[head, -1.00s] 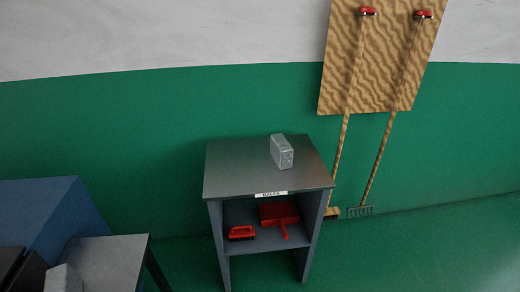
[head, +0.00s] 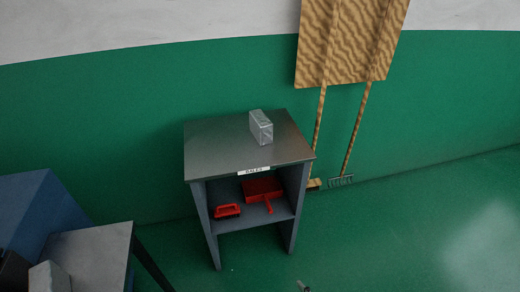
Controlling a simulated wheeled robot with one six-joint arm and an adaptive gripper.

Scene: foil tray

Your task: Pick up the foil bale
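A silvery block that looks like the foil bale (head: 261,128) stands on the grey top of a small open cabinet (head: 215,150) in the head view. It is upright, right of the middle of the top, and nothing touches it from above. A label (head: 254,171) on the cabinet's front edge seems to read "BALES". A second pale grey block (head: 50,277) is partly in view at the lower left, cut off by the bottom edge. I cannot make out my gripper in this view.
A red brush (head: 227,211) and red dustpan (head: 262,190) lie on the cabinet's shelf. A grey table (head: 95,250) and blue box (head: 40,215) are at the lower left. A small unclear grey piece (head: 304,287) shows at the bottom edge.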

